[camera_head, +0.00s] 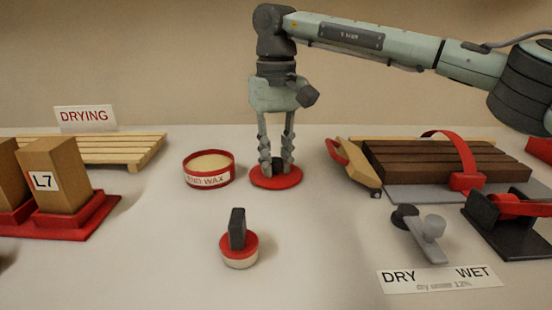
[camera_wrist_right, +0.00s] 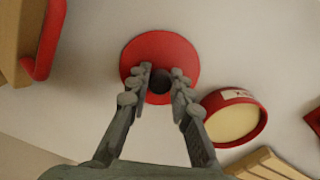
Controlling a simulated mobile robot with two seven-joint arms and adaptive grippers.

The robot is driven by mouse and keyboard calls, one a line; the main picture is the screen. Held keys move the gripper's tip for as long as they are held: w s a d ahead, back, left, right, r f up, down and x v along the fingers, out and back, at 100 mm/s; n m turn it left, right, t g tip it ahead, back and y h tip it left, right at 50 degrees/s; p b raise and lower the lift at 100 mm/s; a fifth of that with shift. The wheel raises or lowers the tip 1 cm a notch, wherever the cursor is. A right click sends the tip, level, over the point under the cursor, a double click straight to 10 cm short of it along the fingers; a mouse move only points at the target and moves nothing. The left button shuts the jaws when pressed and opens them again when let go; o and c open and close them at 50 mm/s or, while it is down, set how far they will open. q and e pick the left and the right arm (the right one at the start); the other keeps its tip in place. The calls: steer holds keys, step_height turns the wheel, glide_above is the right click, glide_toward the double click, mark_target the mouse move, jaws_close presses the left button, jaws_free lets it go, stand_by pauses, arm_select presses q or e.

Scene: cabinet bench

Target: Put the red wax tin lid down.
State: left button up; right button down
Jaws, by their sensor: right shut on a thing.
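The red wax tin lid (camera_head: 275,182) is a flat red disc with a dark knob, just right of the open wax tin (camera_head: 208,172). My right gripper (camera_head: 277,168) points straight down over it, shut on its knob. In the right wrist view the lid (camera_wrist_right: 185,48) lies beyond the fingertips (camera_wrist_right: 160,82), with the dark knob between them. The lid is at or very near the bench top; I cannot tell whether it touches. The tin, with pale wax inside, also shows in the right wrist view (camera_wrist_right: 232,120). My left gripper is not in view.
A red-and-cream round piece with a dark handle (camera_head: 238,240) stands in front. A wooden block marked L7 (camera_head: 58,175) sits in a red tray at left. Dark boards (camera_head: 420,165) with a red strap lie at right.

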mark_target(276, 159)
steer(key=shift+f, duration=0.1)
steer(key=c, duration=1.4)
jaws_free()
steer(key=shift+o, duration=0.2)
arm_select(q)
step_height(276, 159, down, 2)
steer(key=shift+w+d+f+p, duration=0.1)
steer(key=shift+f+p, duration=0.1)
steer(key=shift+p, duration=0.3)
arm_select(e)
step_height(276, 159, up, 12)
steer(key=shift+r, duration=0.2)
